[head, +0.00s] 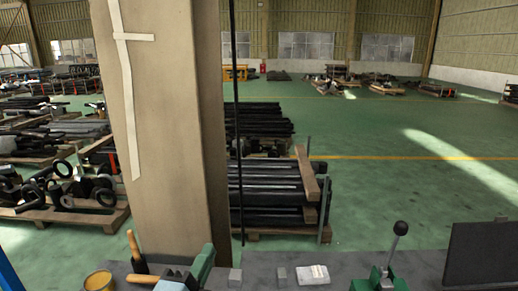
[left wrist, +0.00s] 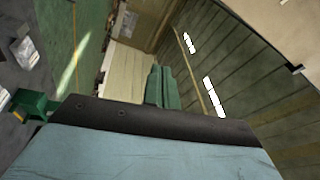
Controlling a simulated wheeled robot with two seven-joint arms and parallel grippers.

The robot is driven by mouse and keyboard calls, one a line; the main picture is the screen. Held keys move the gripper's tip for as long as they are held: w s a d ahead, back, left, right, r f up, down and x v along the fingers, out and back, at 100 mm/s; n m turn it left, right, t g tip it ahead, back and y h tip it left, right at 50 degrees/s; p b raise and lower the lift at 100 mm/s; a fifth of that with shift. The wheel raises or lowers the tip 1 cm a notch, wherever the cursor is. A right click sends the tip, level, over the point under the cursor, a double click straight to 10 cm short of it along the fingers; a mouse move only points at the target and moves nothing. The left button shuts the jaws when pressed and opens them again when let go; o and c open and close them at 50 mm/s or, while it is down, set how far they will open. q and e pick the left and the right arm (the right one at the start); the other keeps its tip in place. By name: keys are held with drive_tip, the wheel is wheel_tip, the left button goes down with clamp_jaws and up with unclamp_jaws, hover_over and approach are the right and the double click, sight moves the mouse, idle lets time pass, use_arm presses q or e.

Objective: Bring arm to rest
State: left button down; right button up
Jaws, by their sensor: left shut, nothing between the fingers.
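My left gripper (head: 204,261) is at the bottom of the head view, low over the grey workbench (head: 255,262), with its light blue body cut off by the frame's lower edge. In the left wrist view, its green fingers (left wrist: 164,86) lie close together, shut and empty, beyond the dark bar and the light blue body. The fingers point toward the wall and windows of the hall in that view. My right gripper is in neither view.
On the bench are a wooden-handled tool (head: 136,252), a yellow tin (head: 99,281), small grey blocks (head: 282,273), a pale packet (head: 313,274), a green lever device (head: 381,278) and a dark screen (head: 482,255). A thick beige column (head: 165,130) rises behind the bench. Open green floor (head: 390,200) lies beyond.

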use_arm(q)
drive_tip(key=s+a+f+n+g+y, duration=0.3)
drive_tip(key=a+f+n+g+y, duration=0.2)
drive_tip(key=a+f+n, duration=0.3)
drive_tip(key=s+a+f+n+g, duration=0.2)
drive_tip(key=s+f+n+g, duration=0.3)
drive_tip(key=s+f, duration=0.4)
drive_tip(key=s+a+f+n+g, duration=0.2)
drive_tip(key=s+f+n+g, duration=0.3)
drive_tip(key=s, duration=0.5)
wheel_tip(320, 180, down, 30)
drive_tip(key=s+f+m+g+b, duration=0.1)
drive_tip(key=s+m+g+b, duration=0.1)
drive_tip(key=s+b, duration=0.15)
drive_tip(key=s+a+f+g+b, duration=0.1)
drive_tip(key=s+a+f+b, duration=0.2)
drive_tip(key=s+f, duration=1.2)
drive_tip(key=shift+f+g+b, duration=0.3)
drive_tip(key=shift+f+b, duration=0.35)
drive_tip(key=shift+f, duration=0.2)
